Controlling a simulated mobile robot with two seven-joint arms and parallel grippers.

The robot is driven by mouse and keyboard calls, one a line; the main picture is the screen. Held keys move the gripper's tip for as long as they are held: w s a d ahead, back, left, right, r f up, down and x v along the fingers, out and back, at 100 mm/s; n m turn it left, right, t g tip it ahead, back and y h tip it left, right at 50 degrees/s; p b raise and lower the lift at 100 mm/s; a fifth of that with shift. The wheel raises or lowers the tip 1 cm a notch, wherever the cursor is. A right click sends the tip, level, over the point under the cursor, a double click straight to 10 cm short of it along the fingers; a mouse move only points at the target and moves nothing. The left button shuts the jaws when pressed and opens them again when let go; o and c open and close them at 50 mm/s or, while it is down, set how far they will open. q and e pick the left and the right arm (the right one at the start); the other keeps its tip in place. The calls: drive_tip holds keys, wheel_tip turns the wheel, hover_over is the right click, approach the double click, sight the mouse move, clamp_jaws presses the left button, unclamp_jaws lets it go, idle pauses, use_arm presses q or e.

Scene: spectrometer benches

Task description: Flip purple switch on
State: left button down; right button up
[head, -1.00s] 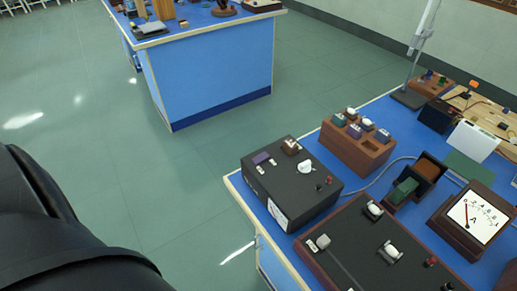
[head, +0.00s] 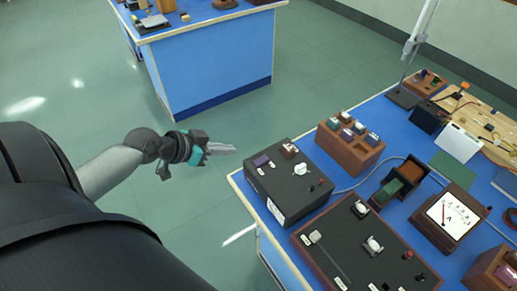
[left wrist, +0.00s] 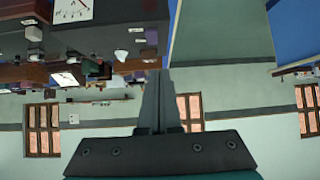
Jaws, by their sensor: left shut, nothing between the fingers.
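The purple switch (head: 261,160) sits on the top face of a black box (head: 283,195), near its left back corner. The box stands at the left end of the blue bench. A brown switch (head: 289,150) and a white knob (head: 301,169) are on the same face. My left gripper (head: 230,149) is shut and empty, left of the box and apart from it, over the floor beside the bench. Its closed fingers also show in the left wrist view (left wrist: 158,95). Whether the purple switch is on or off is too small to tell. My right gripper is not in view.
A brown block with several switches (head: 350,148) stands behind the box. A larger black panel with knobs (head: 345,260) lies in front, and a meter (head: 446,218) stands to the right. Open floor separates this bench from another blue bench (head: 215,65).

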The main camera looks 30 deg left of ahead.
use_arm(q)
drive_tip(key=shift+w+d+r+m+h, duration=0.15)
drive_tip(key=shift+d+r, duration=0.15)
drive_tip(key=shift+r, duration=0.25)
drive_tip(key=shift+s+d+r+m+h, duration=0.15)
drive_tip(key=shift+d+r, duration=0.1)
drive_tip(key=shift+r, duration=0.25)
drive_tip(key=shift+w, duration=0.15)
drive_tip(key=b, duration=0.1)
hover_over(258, 162)
wheel_tip(258, 162, down, 6)
drive_tip(key=shift+f, duration=0.1)
wheel_tip(258, 162, down, 2)
drive_tip(key=shift+f+b, duration=0.25)
drive_tip(key=shift+b, duration=0.05)
drive_tip(key=shift+w+f, duration=0.15)
drive_tip(key=shift+f, duration=0.5)
